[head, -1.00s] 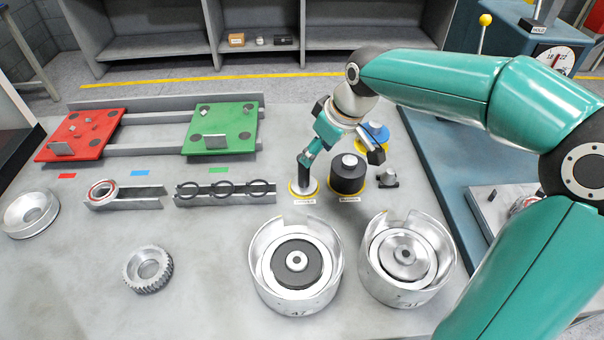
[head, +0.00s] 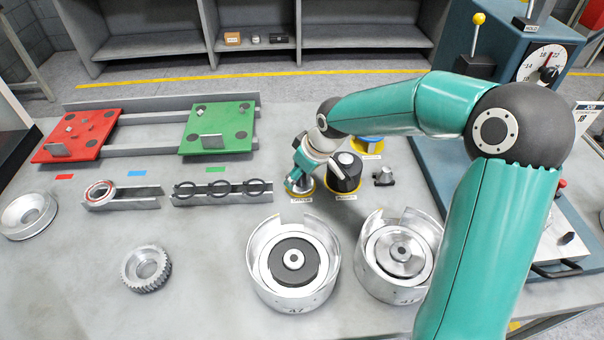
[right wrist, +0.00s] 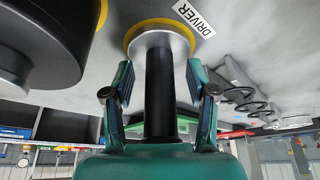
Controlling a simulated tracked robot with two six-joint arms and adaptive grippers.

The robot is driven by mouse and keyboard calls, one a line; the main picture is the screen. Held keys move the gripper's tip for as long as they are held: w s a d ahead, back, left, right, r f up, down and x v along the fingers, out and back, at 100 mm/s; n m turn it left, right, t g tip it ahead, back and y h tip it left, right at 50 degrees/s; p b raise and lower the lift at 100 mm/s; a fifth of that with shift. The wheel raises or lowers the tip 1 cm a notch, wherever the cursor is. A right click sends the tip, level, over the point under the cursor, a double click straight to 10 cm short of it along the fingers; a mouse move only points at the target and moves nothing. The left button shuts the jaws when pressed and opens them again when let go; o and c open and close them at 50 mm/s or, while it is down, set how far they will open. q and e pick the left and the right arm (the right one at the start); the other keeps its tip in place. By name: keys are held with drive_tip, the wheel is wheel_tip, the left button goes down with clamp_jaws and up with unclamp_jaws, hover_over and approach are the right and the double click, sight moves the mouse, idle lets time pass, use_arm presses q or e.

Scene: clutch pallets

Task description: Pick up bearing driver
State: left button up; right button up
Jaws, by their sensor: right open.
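The bearing driver stands upright on a yellow-ringed spot beside a label reading DRIVER. In the right wrist view the driver (right wrist: 160,90) shows a black shaft and a wide silver disc at its foot. My right gripper (right wrist: 158,80) is open, with one finger on each side of the shaft; small gaps seem to show between fingers and shaft. In the head view the right gripper (head: 299,180) comes in low over the driver and hides most of it. My left gripper is not in view.
A black cylinder (head: 346,172) stands close to the right of the driver, with a small dark fitting (head: 384,177) beyond it. Two metal housings (head: 259,282) (head: 372,287) stand in front. A rail with black rings (head: 221,199) lies to the left.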

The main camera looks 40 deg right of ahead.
clamp_jaws()
drive_tip(key=shift+r, duration=0.1)
idle(0.4)
